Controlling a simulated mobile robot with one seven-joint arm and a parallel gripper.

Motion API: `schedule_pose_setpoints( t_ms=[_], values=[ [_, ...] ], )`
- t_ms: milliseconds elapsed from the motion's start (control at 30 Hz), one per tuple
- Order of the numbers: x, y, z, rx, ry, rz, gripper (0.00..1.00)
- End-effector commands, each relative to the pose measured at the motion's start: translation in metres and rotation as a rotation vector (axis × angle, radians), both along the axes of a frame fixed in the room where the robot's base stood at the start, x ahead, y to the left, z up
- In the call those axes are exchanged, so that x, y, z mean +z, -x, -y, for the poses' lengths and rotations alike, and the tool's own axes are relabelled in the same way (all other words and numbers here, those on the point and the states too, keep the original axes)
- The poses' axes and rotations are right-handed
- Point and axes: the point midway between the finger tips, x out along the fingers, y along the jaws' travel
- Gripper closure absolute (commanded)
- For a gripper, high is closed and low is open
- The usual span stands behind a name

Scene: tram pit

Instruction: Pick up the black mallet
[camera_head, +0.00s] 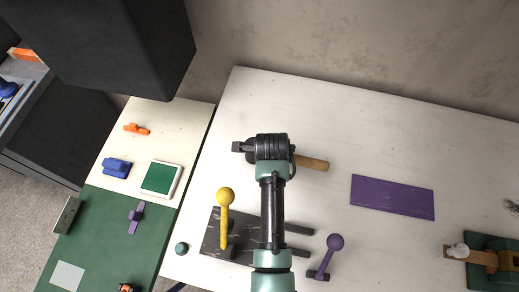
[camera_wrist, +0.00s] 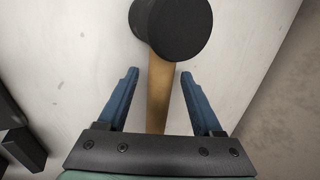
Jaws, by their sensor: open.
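The black mallet has a round black head and a light wooden handle. In the wrist view its head (camera_wrist: 172,27) is at the top middle, and its handle (camera_wrist: 158,95) runs down between the two blue fingers of my gripper (camera_wrist: 158,78). The fingers stand open with a gap on each side of the handle. In the head view the handle (camera_head: 312,163) sticks out to the right of my wrist. Most of the mallet is hidden there behind my arm and gripper.
A dark plate with a yellow-knobbed lever (camera_head: 225,197) and a purple-knobbed lever (camera_head: 335,242) stand at the white table's front. A purple mat (camera_head: 392,197) lies right. A green-and-white tray (camera_head: 160,179) is left. A large black box (camera_head: 115,40) hangs at upper left.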

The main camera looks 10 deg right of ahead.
Motion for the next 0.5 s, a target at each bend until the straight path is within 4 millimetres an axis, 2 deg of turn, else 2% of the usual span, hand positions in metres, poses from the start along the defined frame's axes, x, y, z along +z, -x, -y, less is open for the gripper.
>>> schedule_pose_setpoints(
  t_ms=[67,100,433,467,500],
  values=[
    [0.0001,0.0,0.0001,0.0,0.0,0.0,0.33],
    [0.0001,0.0001,0.0001,0.0,0.0,0.0,0.36],
    [0.0002,0.0004,0.0001,0.0,0.0,0.0,0.96],
    [0.0002,0.0004,0.0001,0.0,0.0,0.0,1.0],
    [0.0002,0.0004,0.0001,0.0,0.0,0.0,1.0]
  ],
)
